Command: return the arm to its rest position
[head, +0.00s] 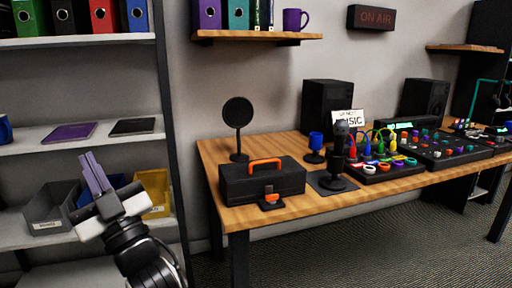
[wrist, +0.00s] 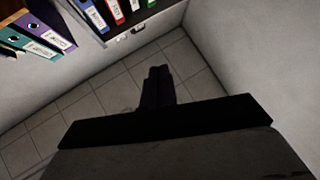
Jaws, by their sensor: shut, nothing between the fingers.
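My gripper (head: 95,172) is at the lower left of the head view, raised in front of the shelf unit. Its two fingers lie together, shut, with nothing between them, and point up and slightly left. My arm's dark links rise from the bottom edge below it. In the wrist view my gripper's dark fingertips (wrist: 158,72) show close together at the middle, above a tiled surface. No object is in my gripper's hold.
The shelf unit (head: 168,130) holds a grey bin (head: 50,208) and a yellow bin (head: 155,190) close behind my gripper. The wooden desk (head: 220,150) to the right carries a black toolbox (head: 262,184), microphones and a mixer (head: 440,150). Carpet in front of the desk is clear.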

